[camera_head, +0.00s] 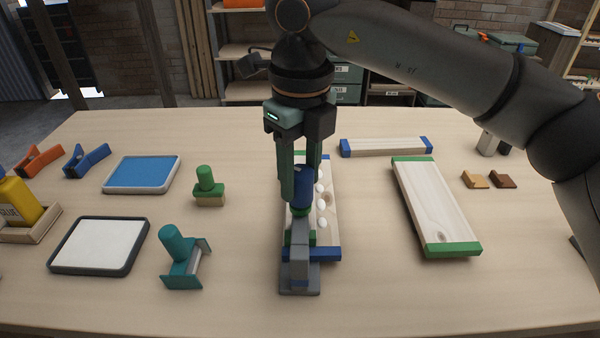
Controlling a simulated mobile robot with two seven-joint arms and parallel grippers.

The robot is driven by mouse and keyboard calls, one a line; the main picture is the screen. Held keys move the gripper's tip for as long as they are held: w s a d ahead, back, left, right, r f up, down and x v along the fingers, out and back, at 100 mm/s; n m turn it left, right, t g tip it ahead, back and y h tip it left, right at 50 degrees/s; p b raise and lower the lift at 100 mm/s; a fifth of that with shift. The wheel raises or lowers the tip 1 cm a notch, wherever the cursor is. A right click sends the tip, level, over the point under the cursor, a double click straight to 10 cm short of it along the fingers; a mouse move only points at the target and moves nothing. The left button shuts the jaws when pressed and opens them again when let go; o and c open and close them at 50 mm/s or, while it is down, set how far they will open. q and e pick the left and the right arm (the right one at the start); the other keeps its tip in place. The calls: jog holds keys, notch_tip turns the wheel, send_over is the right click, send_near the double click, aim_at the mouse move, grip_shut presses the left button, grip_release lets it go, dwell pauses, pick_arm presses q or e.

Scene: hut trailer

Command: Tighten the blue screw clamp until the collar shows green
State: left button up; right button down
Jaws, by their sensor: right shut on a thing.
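The blue screw clamp has an upright blue handle (303,188) and a grey body (300,262). It stands at the front end of a pale board (328,235) with blue ends and white blobs along its top. A green collar (301,210) shows just under the blue handle. My right gripper (296,192) points straight down and is shut on the blue handle. Its fingers hide part of the handle. My left gripper is not in view.
A green-ended board (432,200) lies to the right, and a blue-ended board (386,147) lies behind. To the left are a teal clamp (182,258), a green-handled block (208,187), a blue pad (143,174) and a white pad (100,246). The front right table is clear.

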aim_at(301, 172)
dwell(0.3)
jog(key=shift+c, duration=1.9)
grip_release()
jog(key=shift+r, duration=0.1)
notch_tip(301, 172, up, 12)
jog(key=p, duration=0.2)
jog(key=shift+s+r, duration=0.2)
jog(key=shift+s, duration=0.05)
jog(key=shift+d, duration=0.1)
